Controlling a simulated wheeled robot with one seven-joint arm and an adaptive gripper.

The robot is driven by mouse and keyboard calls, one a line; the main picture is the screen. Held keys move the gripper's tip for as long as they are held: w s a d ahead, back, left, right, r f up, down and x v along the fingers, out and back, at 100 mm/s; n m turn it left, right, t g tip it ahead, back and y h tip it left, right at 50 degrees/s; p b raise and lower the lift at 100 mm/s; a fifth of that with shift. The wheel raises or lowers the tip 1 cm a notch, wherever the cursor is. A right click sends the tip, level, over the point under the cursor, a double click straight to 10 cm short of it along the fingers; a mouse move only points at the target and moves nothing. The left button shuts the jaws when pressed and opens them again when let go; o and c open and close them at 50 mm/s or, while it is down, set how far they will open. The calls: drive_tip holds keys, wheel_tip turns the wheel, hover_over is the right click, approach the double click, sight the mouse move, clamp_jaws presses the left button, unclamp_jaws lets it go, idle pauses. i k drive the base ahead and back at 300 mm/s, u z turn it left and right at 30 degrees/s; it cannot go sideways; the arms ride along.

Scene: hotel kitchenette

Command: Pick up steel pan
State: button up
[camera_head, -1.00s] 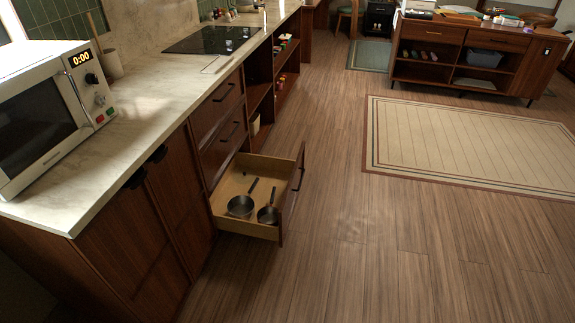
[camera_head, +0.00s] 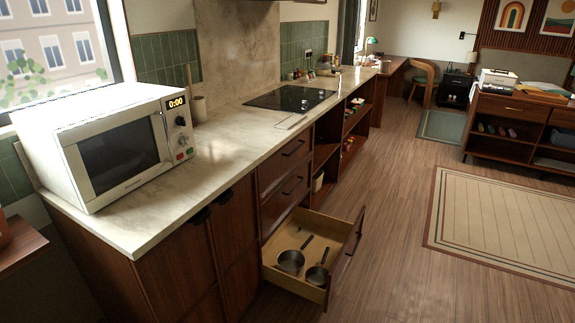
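Two steel pans with dark handles lie in an open lower drawer (camera_head: 272,242) of the counter. The left steel pan (camera_head: 290,262) sits near the drawer's left side, its handle pointing up and right. The right steel pan (camera_head: 317,276) sits next to it, closer to the drawer's front, its handle also pointing away. Which of the two the task means, I cannot tell. My gripper is not in view.
A white microwave (camera_head: 110,140) stands on the marble counter (camera_head: 215,165) above closed cabinets. A dark cooktop (camera_head: 290,98) is farther along. Open wooden floor (camera_head: 385,270) lies right of the drawer, with a beige rug (camera_head: 505,220) beyond.

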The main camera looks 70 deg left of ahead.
sight(291, 262)
drive_tip(key=u, duration=0.45)
drive_tip(key=i, duration=1.8)
drive_tip(key=u, duration=1.35)
drive_tip(key=i, duration=0.95)
drive_tip(key=u, duration=1.55)
drive_tip(key=i, duration=0.4)
drive_tip(key=u, duration=0.3)
